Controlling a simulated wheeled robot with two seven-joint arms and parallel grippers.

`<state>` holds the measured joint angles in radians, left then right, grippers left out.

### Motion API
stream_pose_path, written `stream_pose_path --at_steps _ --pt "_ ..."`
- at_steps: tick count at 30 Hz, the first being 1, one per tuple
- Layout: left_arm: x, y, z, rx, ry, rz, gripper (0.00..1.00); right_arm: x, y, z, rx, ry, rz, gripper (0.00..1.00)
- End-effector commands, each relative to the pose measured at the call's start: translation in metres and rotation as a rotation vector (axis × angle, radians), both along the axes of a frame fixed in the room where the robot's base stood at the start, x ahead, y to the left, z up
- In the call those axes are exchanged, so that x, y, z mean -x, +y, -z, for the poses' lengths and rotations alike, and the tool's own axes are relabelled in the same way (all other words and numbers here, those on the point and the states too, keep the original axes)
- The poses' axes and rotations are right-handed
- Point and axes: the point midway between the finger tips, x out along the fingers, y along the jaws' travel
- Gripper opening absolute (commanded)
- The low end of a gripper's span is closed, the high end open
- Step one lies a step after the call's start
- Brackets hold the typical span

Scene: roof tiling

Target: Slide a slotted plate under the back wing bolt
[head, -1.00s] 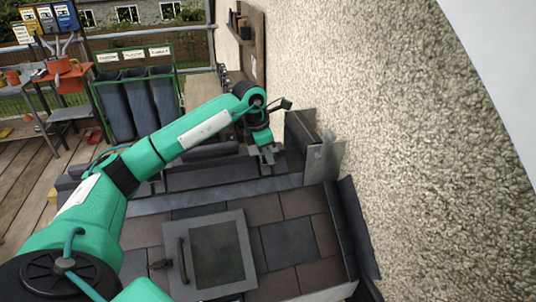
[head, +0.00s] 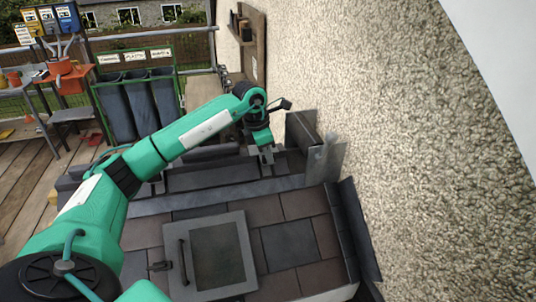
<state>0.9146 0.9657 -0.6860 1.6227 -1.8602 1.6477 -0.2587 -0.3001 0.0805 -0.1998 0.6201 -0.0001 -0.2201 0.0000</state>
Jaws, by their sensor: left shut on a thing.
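My left gripper (head: 266,157) reaches over the far side of the small roof, close to the grey upright plates by the wall. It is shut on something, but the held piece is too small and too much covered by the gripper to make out. A back wing bolt cannot be told apart in this view. A small dark fitting (head: 161,266) sits beside the roof hatch (head: 216,254). My right gripper is not in view.
Grey upright metal sheets (head: 325,160) stand at the roof's far right, against the pebbled wall (head: 430,150). Dark bins (head: 140,105) and an orange bench (head: 67,72) stand at the back left. Brown and grey tiles (head: 290,245) cover the roof.

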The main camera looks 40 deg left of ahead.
Motion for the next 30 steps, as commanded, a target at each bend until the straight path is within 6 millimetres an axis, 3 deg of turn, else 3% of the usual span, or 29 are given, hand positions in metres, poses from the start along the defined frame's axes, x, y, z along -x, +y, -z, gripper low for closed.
stream_pose_path --at_steps 9,10,13,23,30 --pt "0.000 0.000 0.000 0.000 0.000 0.000 0.00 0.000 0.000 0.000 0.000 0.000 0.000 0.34" --pt "0.000 0.000 0.000 0.000 0.000 0.000 0.18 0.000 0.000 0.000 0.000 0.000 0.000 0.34" --pt "0.000 0.000 0.000 0.000 0.000 0.000 0.38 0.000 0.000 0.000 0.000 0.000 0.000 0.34" --pt "0.000 0.000 -0.001 0.000 0.000 0.000 0.38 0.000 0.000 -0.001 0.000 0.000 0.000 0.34" --pt "0.000 0.000 -0.013 -0.001 -0.001 0.000 0.38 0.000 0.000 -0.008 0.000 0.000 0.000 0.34"
